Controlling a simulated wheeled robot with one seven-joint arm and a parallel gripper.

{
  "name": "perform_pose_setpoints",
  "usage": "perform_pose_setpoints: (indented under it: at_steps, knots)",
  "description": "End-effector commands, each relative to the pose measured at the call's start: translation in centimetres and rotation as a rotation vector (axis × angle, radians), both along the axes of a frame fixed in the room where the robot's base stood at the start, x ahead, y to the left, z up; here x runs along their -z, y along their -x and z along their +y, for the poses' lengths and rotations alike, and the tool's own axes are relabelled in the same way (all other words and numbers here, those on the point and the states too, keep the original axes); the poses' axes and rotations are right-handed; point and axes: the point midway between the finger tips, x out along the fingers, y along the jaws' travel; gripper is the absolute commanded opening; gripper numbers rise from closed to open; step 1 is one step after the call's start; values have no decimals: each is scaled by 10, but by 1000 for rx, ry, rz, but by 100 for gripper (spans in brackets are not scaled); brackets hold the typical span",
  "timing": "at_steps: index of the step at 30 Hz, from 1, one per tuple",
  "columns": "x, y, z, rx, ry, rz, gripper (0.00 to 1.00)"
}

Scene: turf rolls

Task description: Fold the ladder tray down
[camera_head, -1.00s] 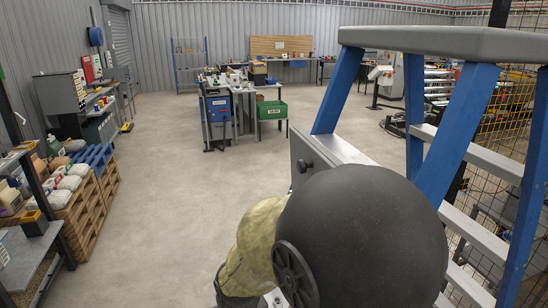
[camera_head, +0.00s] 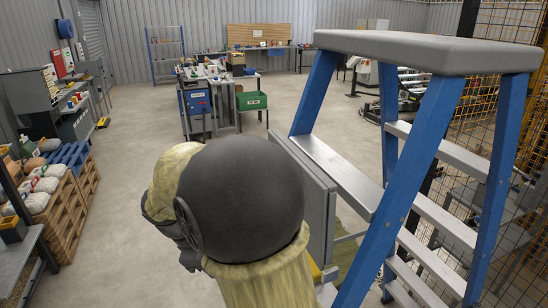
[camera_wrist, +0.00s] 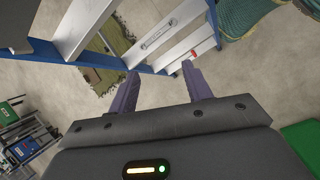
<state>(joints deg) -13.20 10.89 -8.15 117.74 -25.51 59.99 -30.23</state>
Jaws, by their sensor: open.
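The stepladder (camera_head: 405,190) has blue rails, a grey top cap and pale metal steps, and stands open at the right in the head view. A flat grey panel (camera_head: 318,205), which looks like the ladder tray, stands roughly upright at its left side, partly behind my arm. My gripper (camera_wrist: 160,80) is open and empty in the wrist view, its two purple fingers apart and pointing at the ladder (camera_wrist: 160,30). I cannot tell how close the fingers are to it. The tray is not clearly recognisable in the wrist view. My arm hides the gripper in the head view.
A wire mesh fence (camera_head: 510,150) stands just behind the ladder at right. Wooden pallets (camera_head: 72,205) with bags stand at left, and a bench with a green bin (camera_head: 251,100) farther back. The middle floor is clear. A turf piece (camera_wrist: 100,55) lies beneath the ladder.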

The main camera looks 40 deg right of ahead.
Motion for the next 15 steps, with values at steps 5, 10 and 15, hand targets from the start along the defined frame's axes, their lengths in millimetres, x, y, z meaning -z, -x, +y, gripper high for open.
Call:
perform_pose_setpoints:
  at_steps: [5, 10, 15]
  knots:
    - [-95, -37, -17, -222, 279, 216, 49]
    - [-185, -58, -17, -303, 518, 418, 49]
    - [-232, -62, -9, -298, 630, 528, 49]
